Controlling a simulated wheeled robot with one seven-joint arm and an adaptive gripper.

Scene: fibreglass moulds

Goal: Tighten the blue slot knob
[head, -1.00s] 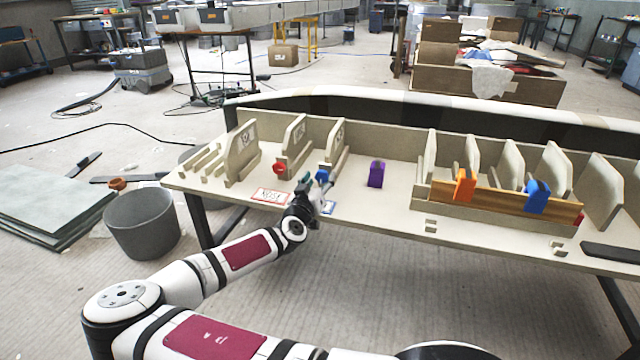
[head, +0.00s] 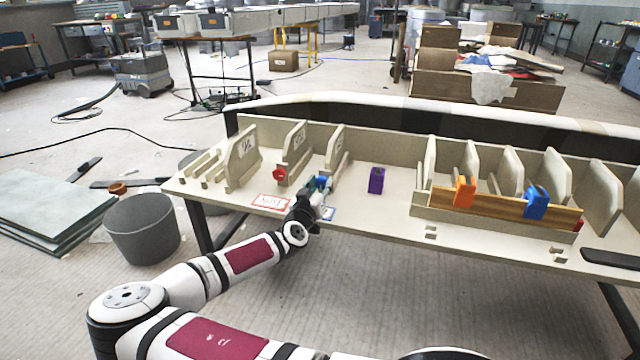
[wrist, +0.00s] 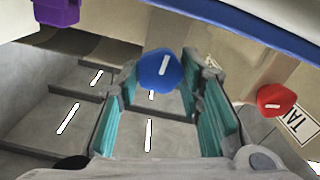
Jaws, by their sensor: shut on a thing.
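The blue knob (head: 321,182) sits at the front of an upright rib on the left part of the beige mould table. In the wrist view the blue knob (wrist: 161,69) shows a short white mark on its face. My gripper (head: 318,187) is at the knob, its fingers partly hiding it in the head view. In the wrist view my gripper (wrist: 160,82) has its teal-padded fingers on either side of the knob, shut on it. The knob's contact with the pads is partly hard to see.
A red knob (head: 279,174) is on the neighbouring rib to the left; it also shows in the wrist view (wrist: 276,100). A purple block (head: 376,181) stands right of my gripper. Orange (head: 464,191) and blue (head: 537,202) clamps sit on a wooden strip further right.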

